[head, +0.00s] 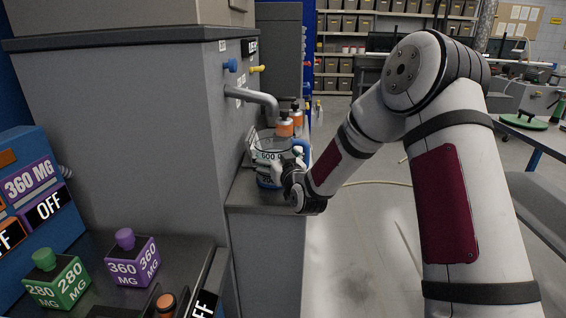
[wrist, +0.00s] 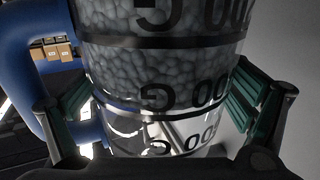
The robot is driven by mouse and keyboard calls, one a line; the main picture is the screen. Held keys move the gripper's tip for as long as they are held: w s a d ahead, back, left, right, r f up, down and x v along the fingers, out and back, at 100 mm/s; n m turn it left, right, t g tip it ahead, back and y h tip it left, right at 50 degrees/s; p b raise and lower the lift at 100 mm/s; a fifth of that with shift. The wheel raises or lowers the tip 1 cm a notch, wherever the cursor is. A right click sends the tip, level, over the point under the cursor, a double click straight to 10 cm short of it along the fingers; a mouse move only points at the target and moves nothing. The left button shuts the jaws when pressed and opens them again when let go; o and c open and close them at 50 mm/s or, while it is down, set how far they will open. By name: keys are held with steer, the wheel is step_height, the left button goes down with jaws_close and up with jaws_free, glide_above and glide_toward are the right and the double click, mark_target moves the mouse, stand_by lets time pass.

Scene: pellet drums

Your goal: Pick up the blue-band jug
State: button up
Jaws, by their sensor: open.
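The blue-band jug (head: 274,154) stands on the grey ledge under the spout in the head view. It is clear, with dark bands, gram markings and a blue handle. In the wrist view the jug (wrist: 160,75) fills the middle, with pale pellets in its body and the blue handle (wrist: 32,70) at the left. My gripper (head: 276,172) is at the jug's near side, partly hiding it. In the wrist view my gripper (wrist: 160,112) is open, with one green-padded finger on each side of the jug. Whether the pads touch it, I cannot tell.
A grey spout (head: 255,98) comes out of the cabinet (head: 130,110) above the jug. Orange-labelled bottles (head: 285,124) stand close behind the jug. A green block (head: 57,280) and a purple block (head: 133,262) sit on the near-left counter. Open floor (head: 365,250) lies right of the ledge.

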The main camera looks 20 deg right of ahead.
steer(key=shift+r, duration=0.1)
steer(key=c, duration=1.4)
steer(key=shift+r, duration=0.85)
steer(key=s+d+r, duration=0.1)
steer(key=s, duration=0.4)
steer(key=s+d+r, duration=0.1)
steer(key=s, duration=0.4)
steer(key=s+d+r, duration=0.1)
steer(key=s, duration=0.4)
steer(key=shift+s+d+r, duration=0.15)
steer(key=shift+s+d, duration=0.05)
steer(key=shift+s, duration=0.1)
